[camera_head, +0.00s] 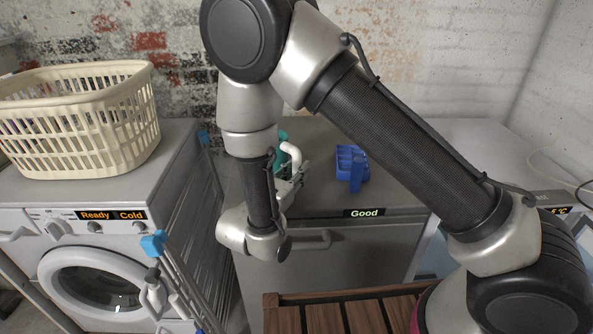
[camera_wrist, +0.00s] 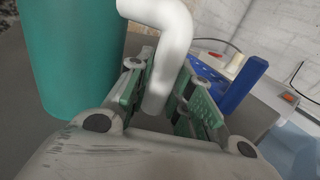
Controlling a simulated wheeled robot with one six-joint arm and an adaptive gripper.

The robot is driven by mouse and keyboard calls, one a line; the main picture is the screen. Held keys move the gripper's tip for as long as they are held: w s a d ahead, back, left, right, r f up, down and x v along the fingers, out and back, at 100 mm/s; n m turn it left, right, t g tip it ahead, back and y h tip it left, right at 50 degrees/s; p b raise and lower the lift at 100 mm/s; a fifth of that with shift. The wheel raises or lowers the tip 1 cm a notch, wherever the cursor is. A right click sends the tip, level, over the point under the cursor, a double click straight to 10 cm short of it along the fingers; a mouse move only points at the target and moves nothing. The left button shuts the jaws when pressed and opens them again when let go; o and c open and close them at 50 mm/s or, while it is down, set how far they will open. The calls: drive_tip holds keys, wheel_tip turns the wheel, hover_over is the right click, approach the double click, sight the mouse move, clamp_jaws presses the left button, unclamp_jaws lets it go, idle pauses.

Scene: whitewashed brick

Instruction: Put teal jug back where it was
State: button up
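The teal jug (camera_head: 282,136) is over the grey cabinet top in the head view, mostly hidden behind my arm. Its teal body (camera_wrist: 68,55) fills the upper left of the wrist view, with its white handle (camera_wrist: 165,40) curving down to the right. My gripper (camera_wrist: 165,98) has its fingers on both sides of the handle, drawn in close, and appears shut on it. In the head view my gripper (camera_head: 290,183) is beside the jug. The jug's base is hidden, so I cannot tell whether it touches the top.
A blue object (camera_head: 351,167) stands on the cabinet top (camera_head: 395,190), right of the jug. A cream laundry basket (camera_head: 80,120) sits on the washing machine (camera_head: 95,255) at left. A folded rack with blue caps (camera_head: 153,243) stands between. A slatted wooden surface (camera_head: 345,316) is in front.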

drive_tip(key=o, duration=0.4)
drive_tip(key=shift+o, duration=0.2)
drive_tip(key=shift+s+r, duration=0.1)
drive_tip(key=shift+r, duration=0.05)
drive_tip(key=v, duration=1.2)
drive_tip(key=w+d+r+m+g, duration=0.1)
drive_tip(key=d+r+m+g, duration=0.35)
drive_tip(key=d, duration=0.45)
drive_tip(key=d+r+m+g, duration=0.4)
drive_tip(key=d+m+g, duration=0.1)
drive_tip(key=d, duration=0.3)
drive_tip(key=w+d+r+m+g, duration=0.1)
drive_tip(key=d+r+m+g, duration=0.35)
drive_tip(key=d, duration=0.45)
drive_tip(key=s+d+r+m+t+y, duration=0.1)
drive_tip(key=s+d+r+m+y, duration=0.3)
drive_tip(key=s+d+m+y, duration=0.1)
drive_tip(key=s+d+r+m+t+y, duration=0.2)
drive_tip(key=s+d+r+m+y, duration=0.2)
drive_tip(key=s+d+m, duration=0.3)
drive_tip(key=s+m+y, duration=0.1)
drive_tip(key=s+m, duration=0.2)
